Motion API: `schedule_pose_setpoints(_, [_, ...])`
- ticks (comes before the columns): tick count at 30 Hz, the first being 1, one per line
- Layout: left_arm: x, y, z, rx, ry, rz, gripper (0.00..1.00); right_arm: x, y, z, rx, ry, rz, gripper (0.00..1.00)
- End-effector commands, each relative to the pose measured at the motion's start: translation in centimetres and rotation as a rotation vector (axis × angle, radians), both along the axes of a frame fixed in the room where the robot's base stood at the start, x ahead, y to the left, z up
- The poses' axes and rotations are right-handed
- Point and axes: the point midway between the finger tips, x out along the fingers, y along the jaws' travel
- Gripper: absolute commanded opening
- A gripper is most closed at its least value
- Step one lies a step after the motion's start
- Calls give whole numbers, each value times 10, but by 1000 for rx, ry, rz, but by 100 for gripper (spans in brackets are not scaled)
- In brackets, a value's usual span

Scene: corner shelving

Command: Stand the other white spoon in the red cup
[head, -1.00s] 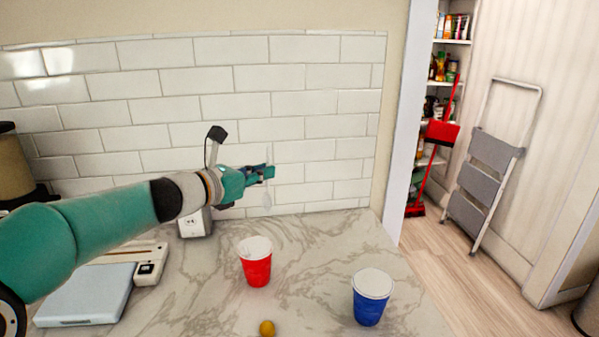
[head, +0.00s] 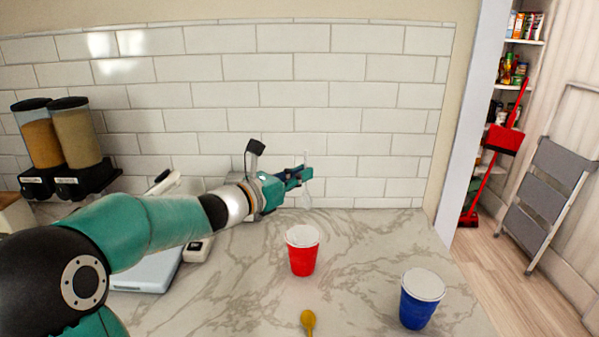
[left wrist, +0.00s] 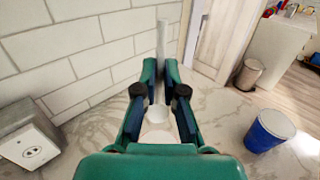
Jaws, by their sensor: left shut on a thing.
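My left gripper (head: 302,176) is shut on a white spoon (head: 307,196) at its handle, above the marble counter near the tiled wall. The spoon hangs about upright, bowl down. In the left wrist view its handle (left wrist: 161,42) rises beyond the fingers (left wrist: 160,75), and pale rounded shapes show below between them; I cannot tell spoon bowl from cup there. The red cup (head: 303,258), with a white top, stands upright on the counter, nearer the head camera and lower than the spoon. The spoon looks clear of it. My right gripper is not in view.
A blue cup (head: 421,300) stands at the right; it also shows in the left wrist view (left wrist: 268,131). A yellow spoon (head: 308,321) is at the front edge of view. A scale (head: 146,271) and two dispensers (head: 75,145) are left. The counter between the cups is clear.

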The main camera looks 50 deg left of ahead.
Motion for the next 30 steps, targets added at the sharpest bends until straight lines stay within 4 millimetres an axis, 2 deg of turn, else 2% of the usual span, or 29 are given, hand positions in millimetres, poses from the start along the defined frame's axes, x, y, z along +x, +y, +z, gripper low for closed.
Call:
schedule_pose_setpoints(1, [0, 0, -8, -1, 1, 0, 0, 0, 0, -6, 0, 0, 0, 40])
schedule_pose_setpoints(13, [0, 0, -39, -1, 0, 0, 0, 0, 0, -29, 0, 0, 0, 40])
schedule_pose_setpoints(30, [0, 0, -85, 0, -1, 0, 0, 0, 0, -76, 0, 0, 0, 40])
